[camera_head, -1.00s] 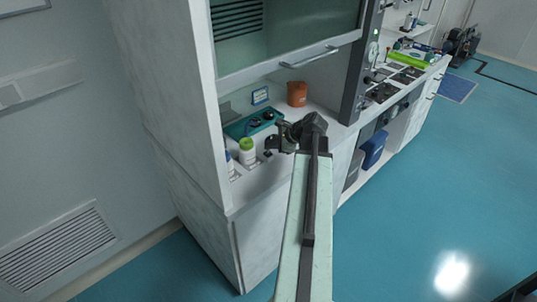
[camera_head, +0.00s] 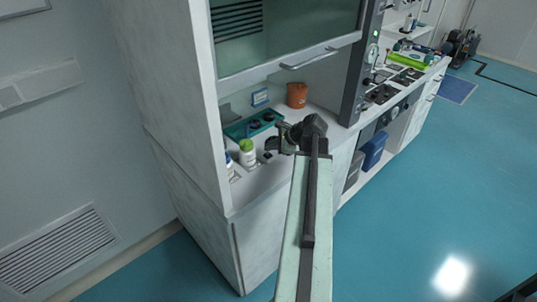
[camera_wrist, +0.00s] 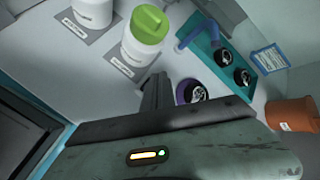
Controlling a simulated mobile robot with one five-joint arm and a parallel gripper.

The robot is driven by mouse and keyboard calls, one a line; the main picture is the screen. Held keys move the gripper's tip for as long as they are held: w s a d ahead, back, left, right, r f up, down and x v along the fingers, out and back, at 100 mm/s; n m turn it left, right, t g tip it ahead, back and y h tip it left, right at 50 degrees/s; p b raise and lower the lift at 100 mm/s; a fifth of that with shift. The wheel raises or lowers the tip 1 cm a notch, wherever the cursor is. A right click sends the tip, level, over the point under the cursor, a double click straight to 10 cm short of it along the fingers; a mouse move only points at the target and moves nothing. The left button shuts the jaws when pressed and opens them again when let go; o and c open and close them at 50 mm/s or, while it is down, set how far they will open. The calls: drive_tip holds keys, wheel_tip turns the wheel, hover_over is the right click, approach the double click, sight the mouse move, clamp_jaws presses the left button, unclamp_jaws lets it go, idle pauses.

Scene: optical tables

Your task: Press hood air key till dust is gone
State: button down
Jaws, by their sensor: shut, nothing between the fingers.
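The fume hood's raised glass sash (camera_head: 285,40) stands over its white work surface (camera_head: 262,182). My gripper (camera_head: 272,148) is over the hood's front opening, fingers shut and empty. In the wrist view my gripper (camera_wrist: 157,85) points between a green-capped white bottle (camera_wrist: 145,30) and a purple-ringed black round part (camera_wrist: 192,92). A teal tray (camera_wrist: 210,42) with black round parts (camera_wrist: 222,57) lies beyond. I cannot make out a marked air key or any dust.
A second white bottle (camera_wrist: 92,10) stands beside the green-capped one. A blue-framed card (camera_wrist: 270,58) and a brown-orange pot (camera_head: 297,94) are at the back. The sash handle (camera_head: 310,58) juts out above my arm.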

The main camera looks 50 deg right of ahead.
sight(270, 155)
idle(0.7)
drive_tip(key=shift+f+b, duration=0.45)
drive_tip(key=shift+f+b, duration=0.4)
idle(0.5)
drive_tip(key=shift+r, duration=0.2)
drive_tip(key=shift+r+p, duration=0.65)
drive_tip(key=shift+p, duration=0.2)
wheel_tip(270, 155, up, 5)
drive_tip(key=p, duration=0.5)
drive_tip(key=shift+r, duration=0.15)
idle(0.3)
